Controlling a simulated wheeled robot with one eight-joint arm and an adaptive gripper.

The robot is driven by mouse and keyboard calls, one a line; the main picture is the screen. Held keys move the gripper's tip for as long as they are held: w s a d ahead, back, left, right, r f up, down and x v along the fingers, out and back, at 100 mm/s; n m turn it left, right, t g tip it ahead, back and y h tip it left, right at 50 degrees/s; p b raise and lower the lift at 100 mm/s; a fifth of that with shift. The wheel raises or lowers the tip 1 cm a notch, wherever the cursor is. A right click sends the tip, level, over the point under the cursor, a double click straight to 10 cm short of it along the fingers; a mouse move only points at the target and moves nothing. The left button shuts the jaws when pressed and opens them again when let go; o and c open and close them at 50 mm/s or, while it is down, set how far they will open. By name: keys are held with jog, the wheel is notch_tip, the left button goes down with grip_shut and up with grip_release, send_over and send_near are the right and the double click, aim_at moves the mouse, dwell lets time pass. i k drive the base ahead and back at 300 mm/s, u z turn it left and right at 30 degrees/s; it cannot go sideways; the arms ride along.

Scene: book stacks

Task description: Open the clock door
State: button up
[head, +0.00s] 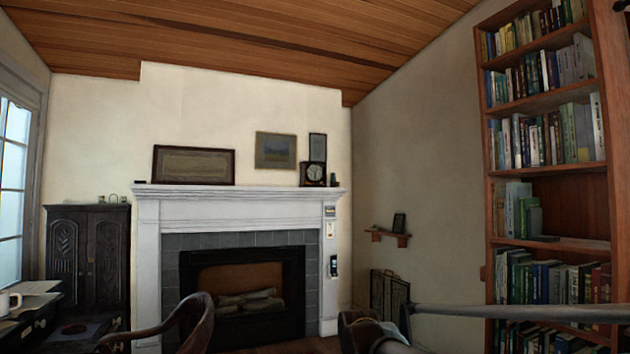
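A small dark clock (313,174) with a pale round face stands upright near the right end of the white mantel shelf (230,191). The clock is small in the head view, and I cannot make out its door or whether it is open or shut. Part of my arm shows at the bottom right, well below and in front of the mantel. I cannot make out my gripper's fingers in this view.
Below the mantel is a fireplace (285,249) with logs. A wooden chair (191,318) stands at the lower left, in front of it. A dark cabinet (65,245) is at the left. A tall bookcase (545,187) fills the right side. Picture frames (193,165) are on the mantel and wall.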

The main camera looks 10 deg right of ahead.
aim_at(304, 164)
jog(key=z, duration=0.55)
jog(key=k, duration=1.3)
jog(key=z, duration=0.25)
jog(key=i, duration=1.15)
jog(key=u, duration=0.65)
jog(key=i, duration=1.15)
jog(key=u, duration=0.45)
jog(key=i, duration=2.2)
jog(key=z, duration=0.25)
jog(key=i, duration=1.55)
jog(key=z, duration=0.2)
